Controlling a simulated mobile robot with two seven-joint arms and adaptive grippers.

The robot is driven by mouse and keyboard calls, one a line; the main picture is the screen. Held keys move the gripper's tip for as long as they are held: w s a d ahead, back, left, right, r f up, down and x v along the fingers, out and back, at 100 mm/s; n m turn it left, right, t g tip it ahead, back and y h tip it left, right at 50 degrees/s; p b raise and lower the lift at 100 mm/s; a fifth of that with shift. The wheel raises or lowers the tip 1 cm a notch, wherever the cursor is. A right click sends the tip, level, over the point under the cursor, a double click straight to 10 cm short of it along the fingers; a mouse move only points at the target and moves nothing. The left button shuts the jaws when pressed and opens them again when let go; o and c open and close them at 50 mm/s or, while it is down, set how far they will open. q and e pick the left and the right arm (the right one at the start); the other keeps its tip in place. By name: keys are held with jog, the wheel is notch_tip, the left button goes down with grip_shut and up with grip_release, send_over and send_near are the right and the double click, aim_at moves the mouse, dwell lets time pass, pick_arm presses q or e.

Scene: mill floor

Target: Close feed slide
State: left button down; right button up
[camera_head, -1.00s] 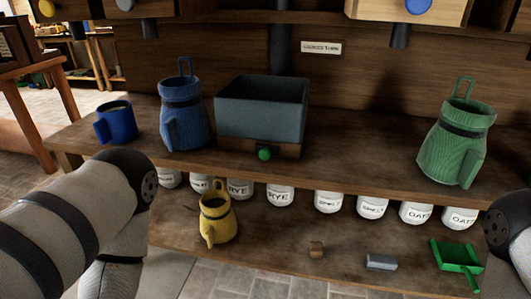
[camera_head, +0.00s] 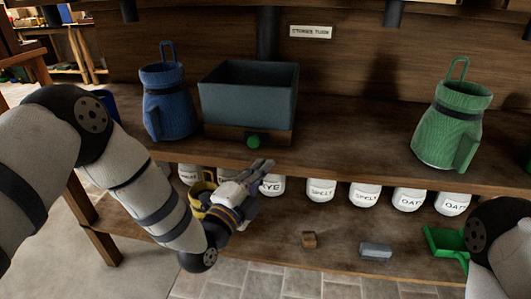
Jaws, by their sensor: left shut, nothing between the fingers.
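A grey open-topped hopper (camera_head: 246,100) stands on the upper shelf. Below it is a wooden block (camera_head: 222,132) with a round green knob (camera_head: 253,142) at its front. How far any slide there stands out cannot be told. My left gripper (camera_head: 265,169) is shut and empty, in front of the shelf edge and a little below the knob, apart from it in the picture. My right arm shows at the lower right, but its gripper is out of view.
A blue sack (camera_head: 168,105) stands left of the hopper and a green one (camera_head: 452,125) to the right. Labelled jars (camera_head: 364,195) line the lower shelf, with a wooden cube (camera_head: 309,240), a grey block (camera_head: 376,250) and a green scoop (camera_head: 440,240).

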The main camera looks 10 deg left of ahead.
aim_at(237, 156)
pick_arm(q)
jog(key=x, duration=0.3)
jog(key=b+x, duration=0.1)
jog(key=x, duration=0.5)
jog(key=shift+w+a+f+b, duration=0.1)
jog(key=shift+w+f+b, duration=0.2)
jog(key=shift+w+b, duration=0.1)
jog(key=shift+a+f, duration=0.1)
jog(key=shift+a, duration=1.15)
jog(key=shift+a+f, duration=0.2)
jog(key=shift+a, duration=0.3)
pick_arm(e)
jog(key=shift+s+f+g, duration=0.3)
jog(key=shift+s+f, duration=0.5)
jog(key=shift+f, duration=0.05)
pick_arm(q)
jog(key=shift+a, duration=0.1)
jog(key=a+p, duration=0.1)
jog(key=a, duration=0.6)
jog(key=shift+a, duration=0.35)
pick_arm(e)
jog(key=shift+w+r, duration=0.35)
pick_arm(q)
jog(key=shift+w, duration=0.1)
pick_arm(e)
jog(key=shift+d, duration=0.1)
